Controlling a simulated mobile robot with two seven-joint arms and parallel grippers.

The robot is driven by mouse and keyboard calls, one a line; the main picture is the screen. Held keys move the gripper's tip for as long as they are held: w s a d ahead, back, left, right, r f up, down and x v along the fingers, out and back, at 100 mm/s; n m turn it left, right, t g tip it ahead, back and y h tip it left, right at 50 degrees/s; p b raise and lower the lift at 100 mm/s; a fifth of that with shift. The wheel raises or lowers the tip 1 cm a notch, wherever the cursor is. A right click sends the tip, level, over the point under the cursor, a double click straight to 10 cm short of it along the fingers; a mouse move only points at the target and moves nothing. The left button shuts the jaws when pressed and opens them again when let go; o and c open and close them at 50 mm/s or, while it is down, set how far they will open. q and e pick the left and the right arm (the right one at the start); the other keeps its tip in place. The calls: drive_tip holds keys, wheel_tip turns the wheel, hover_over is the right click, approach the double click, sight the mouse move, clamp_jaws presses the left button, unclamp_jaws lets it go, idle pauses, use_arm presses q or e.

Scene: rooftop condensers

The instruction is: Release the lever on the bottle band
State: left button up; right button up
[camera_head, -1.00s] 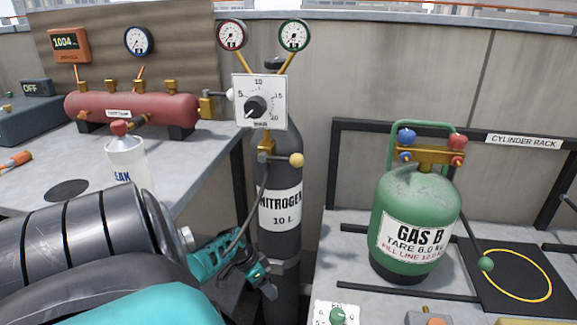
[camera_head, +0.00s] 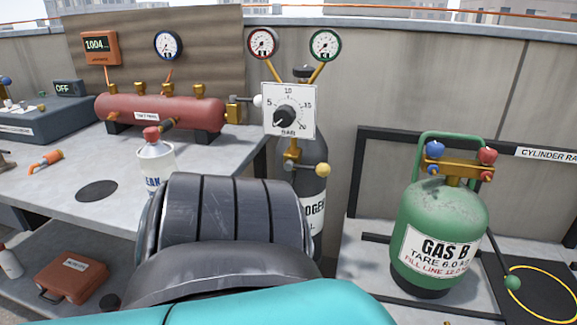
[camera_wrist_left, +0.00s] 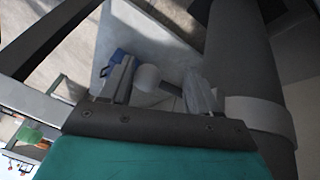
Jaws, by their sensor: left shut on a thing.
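The dark nitrogen bottle (camera_head: 313,185) stands behind my left arm in the head view; the arm hides its lower part and the band there. In the left wrist view the bottle (camera_wrist_left: 238,55) runs along the right side, with the pale grey band (camera_wrist_left: 258,112) around it. My left gripper (camera_wrist_left: 158,82) is beside the bottle, its fingers either side of a pale rounded knob (camera_wrist_left: 148,77), which looks like the lever's end. It is shut on it. The rest of the lever is hard to make out. My right gripper is in neither view.
The green gas bottle (camera_head: 440,225) stands at right by the cylinder rack (camera_head: 372,165). The workbench (camera_head: 110,175) at left carries a red tank (camera_head: 160,112) and a white leak bottle (camera_head: 156,160). The dial panel (camera_head: 288,110) and gauges sit above the nitrogen bottle.

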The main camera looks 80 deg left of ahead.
use_arm(q)
drive_tip(key=shift+w+a+r, duration=0.45)
drive_tip(key=shift+w+a, duration=0.2)
drive_tip(key=shift+w, duration=0.05)
drive_tip(key=o, duration=1.7)
drive_tip(key=shift+o, duration=0.3)
drive_tip(key=shift+s+f, duration=0.1)
drive_tip(key=shift+s, duration=0.05)
drive_tip(key=shift+d, duration=0.1)
drive_tip(key=shift+f, duration=0.1)
